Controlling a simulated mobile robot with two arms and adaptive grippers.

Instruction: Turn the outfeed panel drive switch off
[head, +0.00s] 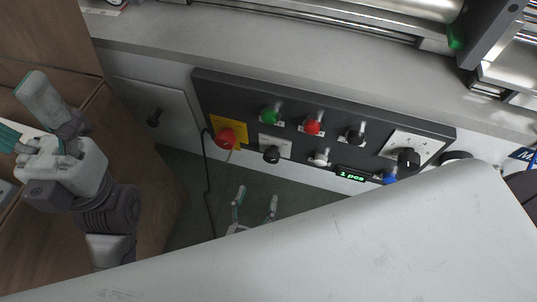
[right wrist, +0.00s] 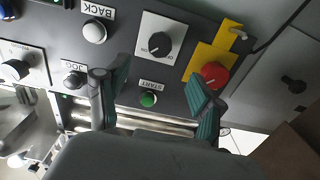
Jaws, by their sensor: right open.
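The outfeed panel (head: 345,112) is a dark box with knobs and buttons on the front of a grey counter. A black rotary switch (head: 272,155) on a white plate, which looks like the drive switch, sits in its lower row; it also shows in the right wrist view (right wrist: 160,43), with ON/OFF-style marks. I cannot tell its exact setting. My right gripper (head: 255,203) is open and empty, below and apart from the switch in the head view. In the right wrist view its fingers (right wrist: 148,82) spread before the panel. My left gripper (head: 18,108) looks open and empty at far left.
A red mushroom button (head: 226,138) on a yellow plate sits beside the switch. A green START button (right wrist: 148,100) and a white BACK button (right wrist: 94,32) are close by. A black dial (head: 408,158) and a blue button (head: 390,178) are farther right. A cable hangs at the panel's left.

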